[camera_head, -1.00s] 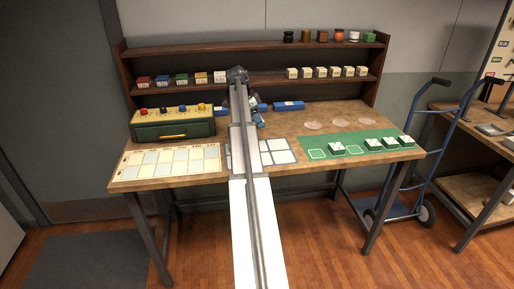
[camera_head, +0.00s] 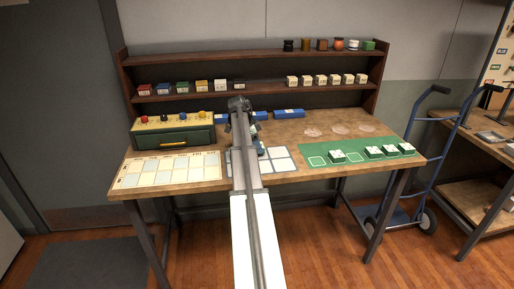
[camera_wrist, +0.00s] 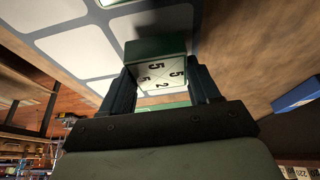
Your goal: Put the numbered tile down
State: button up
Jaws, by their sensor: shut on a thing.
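My gripper (camera_wrist: 162,92) is shut on a numbered tile (camera_wrist: 160,76), a green-and-white block with black digits 5 and 2 on its white face. In the wrist view the tile sits between both fingers, over or close to a white-celled mat (camera_wrist: 88,50) with grey-blue lines; I cannot tell if it touches. In the head view the same mat (camera_head: 280,164) lies at the table's middle, and my arm hides part of it and most of the gripper.
A green mat (camera_head: 316,149) with outlined squares and several green-and-white tiles (camera_head: 374,152) lies right. A cream grid board (camera_head: 130,180) lies left, before a green box with knobs (camera_head: 170,138). Blue blocks (camera_head: 288,113) lie at the back. A shelf (camera_head: 270,88) stands behind.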

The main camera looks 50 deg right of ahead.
jog(key=shift+f, duration=0.75)
jog(key=shift+f, duration=0.15)
jog(key=o, duration=1.2)
jog(key=shift+c, duration=0.2)
jog(key=v, duration=1.2)
